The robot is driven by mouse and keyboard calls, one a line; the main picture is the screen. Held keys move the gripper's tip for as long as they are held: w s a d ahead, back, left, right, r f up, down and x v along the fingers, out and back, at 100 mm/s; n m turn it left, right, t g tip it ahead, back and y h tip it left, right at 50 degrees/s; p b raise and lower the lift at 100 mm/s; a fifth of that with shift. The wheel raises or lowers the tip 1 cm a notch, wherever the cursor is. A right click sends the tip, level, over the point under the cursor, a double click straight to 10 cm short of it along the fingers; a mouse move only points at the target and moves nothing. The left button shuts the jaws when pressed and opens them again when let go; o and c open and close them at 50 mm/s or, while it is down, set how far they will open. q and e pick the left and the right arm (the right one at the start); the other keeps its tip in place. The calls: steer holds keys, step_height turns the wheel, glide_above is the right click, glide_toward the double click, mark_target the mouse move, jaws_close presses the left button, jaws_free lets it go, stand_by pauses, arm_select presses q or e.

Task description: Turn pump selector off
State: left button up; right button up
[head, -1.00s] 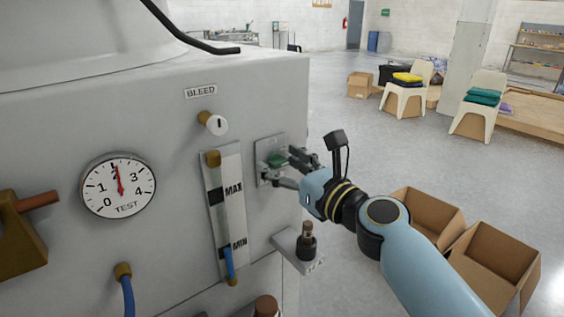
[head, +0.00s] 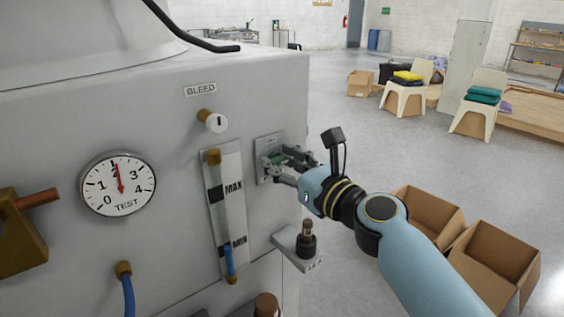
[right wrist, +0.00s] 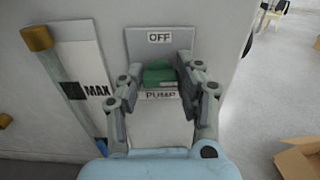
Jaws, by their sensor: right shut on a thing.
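The pump selector is a green knob (right wrist: 158,75) on a grey plate (right wrist: 135,40) with an OFF label (right wrist: 160,37) above it and a PUMP label (right wrist: 160,96) below it. In the head view the plate (head: 264,147) is at the right of the machine's front, and the knob is partly hidden. My right gripper (head: 279,163) reaches it from the right. In the right wrist view its fingers (right wrist: 160,77) stand on both sides of the knob, shut on it. The knob's exact pointing direction is hard to tell. My left gripper is not in view.
Left of the plate are the MAX/MIN level gauge (head: 231,200) and the BLEED valve (head: 214,122). A small shelf with a dark fitting (head: 307,243) juts out below my right gripper. Open cardboard boxes (head: 495,262) stand on the floor at right. The TEST dial (head: 118,186) is at left.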

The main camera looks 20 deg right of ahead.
steer(key=n+b, duration=0.1)
steer(key=n, duration=0.3)
steer(key=shift+a+f, duration=0.1)
steer(key=n+b, duration=0.2)
steer(key=n, duration=0.2)
steer(key=shift+n, duration=0.3)
steer(key=n+b, duration=0.2)
steer(key=n, duration=0.2)
steer(key=shift+f+n, duration=0.15)
steer(key=shift+n, duration=0.15)
steer(key=n+b, duration=0.1)
steer(key=n, duration=0.3)
steer(key=shift+a+b, duration=0.1)
steer(key=shift+b, duration=0.3)
steer(key=shift+n, duration=0.4)
steer(key=o, duration=1.1)
steer(key=shift+o, duration=0.2)
steer(key=shift+s, duration=0.1)
